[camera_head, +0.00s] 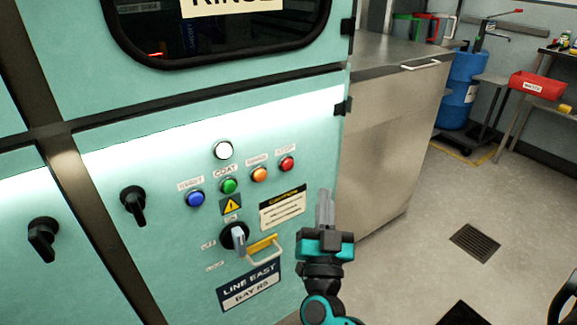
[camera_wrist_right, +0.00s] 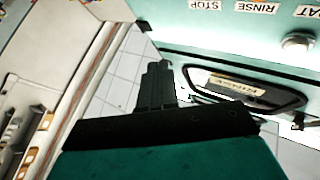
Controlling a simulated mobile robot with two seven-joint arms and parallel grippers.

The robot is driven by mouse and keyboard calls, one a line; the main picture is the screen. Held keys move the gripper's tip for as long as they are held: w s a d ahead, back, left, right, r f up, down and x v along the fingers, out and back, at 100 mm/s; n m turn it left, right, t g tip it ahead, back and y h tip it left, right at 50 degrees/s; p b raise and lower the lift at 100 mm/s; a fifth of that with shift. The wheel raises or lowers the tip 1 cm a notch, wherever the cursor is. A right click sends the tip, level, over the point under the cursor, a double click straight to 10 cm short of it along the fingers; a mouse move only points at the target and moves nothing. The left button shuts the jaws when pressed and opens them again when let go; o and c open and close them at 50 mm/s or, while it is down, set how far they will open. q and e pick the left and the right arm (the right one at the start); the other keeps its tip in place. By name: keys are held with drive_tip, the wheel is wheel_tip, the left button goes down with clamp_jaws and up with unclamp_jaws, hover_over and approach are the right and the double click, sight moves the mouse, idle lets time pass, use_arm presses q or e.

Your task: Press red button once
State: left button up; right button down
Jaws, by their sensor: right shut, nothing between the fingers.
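The red button (camera_head: 287,164) sits at the right end of a row of round buttons on the teal cabinet panel, under a small label that is hard to read. My right gripper (camera_head: 325,196) points upward, below and right of the red button, with its fingers shut and empty. No contact with the button shows. In the right wrist view the shut fingers (camera_wrist_right: 157,80) show beside the panel, which carries a STOP label (camera_wrist_right: 204,5). The red button cannot be made out there. My left gripper is not in view.
Orange (camera_head: 260,174), green (camera_head: 229,186) and blue (camera_head: 195,199) buttons lie left of the red one, with a white button (camera_head: 223,150) above. A rotary switch (camera_head: 237,238) and yellow-and-white handle (camera_head: 262,248) stick out below. Open floor (camera_head: 420,250) lies right.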

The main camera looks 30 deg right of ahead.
sight(287, 164)
drive_tip(key=w+b, duration=0.3)
drive_tip(key=w, duration=0.5)
drive_tip(key=shift+w+a, duration=0.35)
drive_tip(key=shift+w, duration=0.05)
idle(0.6)
idle(0.5)
idle(0.6)
drive_tip(key=shift+w, duration=0.4)
